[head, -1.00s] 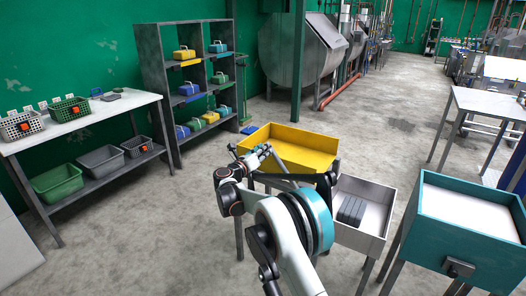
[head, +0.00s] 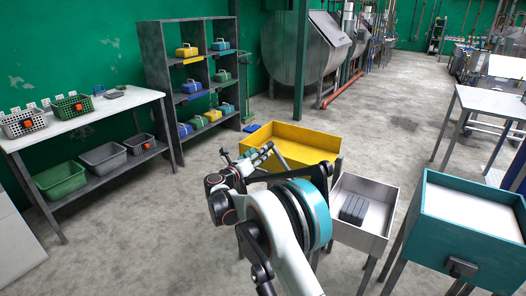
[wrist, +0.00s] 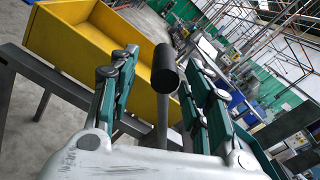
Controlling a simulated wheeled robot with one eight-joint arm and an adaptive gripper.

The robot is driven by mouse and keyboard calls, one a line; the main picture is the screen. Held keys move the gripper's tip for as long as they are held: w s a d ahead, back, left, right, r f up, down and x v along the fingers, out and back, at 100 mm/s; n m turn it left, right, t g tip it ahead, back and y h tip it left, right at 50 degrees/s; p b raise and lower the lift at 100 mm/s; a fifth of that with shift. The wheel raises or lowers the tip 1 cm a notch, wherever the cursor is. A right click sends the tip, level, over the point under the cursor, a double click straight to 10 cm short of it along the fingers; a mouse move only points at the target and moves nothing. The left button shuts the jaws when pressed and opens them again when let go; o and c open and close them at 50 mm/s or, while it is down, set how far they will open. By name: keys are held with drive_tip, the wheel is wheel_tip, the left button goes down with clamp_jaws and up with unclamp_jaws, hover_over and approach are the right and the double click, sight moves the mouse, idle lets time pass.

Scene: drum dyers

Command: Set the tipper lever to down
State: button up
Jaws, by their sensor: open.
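The tipper lever (wrist: 165,70) shows in the wrist view as a grey rod with a black cylindrical knob, standing up between the teal fingers. My gripper (wrist: 160,62) is open, with a finger on each side of the knob and visible gaps between. The lever's lower end is hidden behind the gripper body. The yellow tipper tray (wrist: 85,40) is just to the left. In the head view my gripper (head: 247,154) is at the near left side of the yellow tray (head: 312,140); I cannot make out the lever there.
A white-lined tray (head: 376,192) with grey blocks stands right of the yellow tray, and a teal bin (head: 470,228) further right. A table (head: 95,122) with baskets and a shelf (head: 160,70) line the left wall. The floor between is clear.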

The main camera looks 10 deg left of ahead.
drive_tip(key=v, duration=0.7)
drive_tip(key=shift+w, duration=0.1)
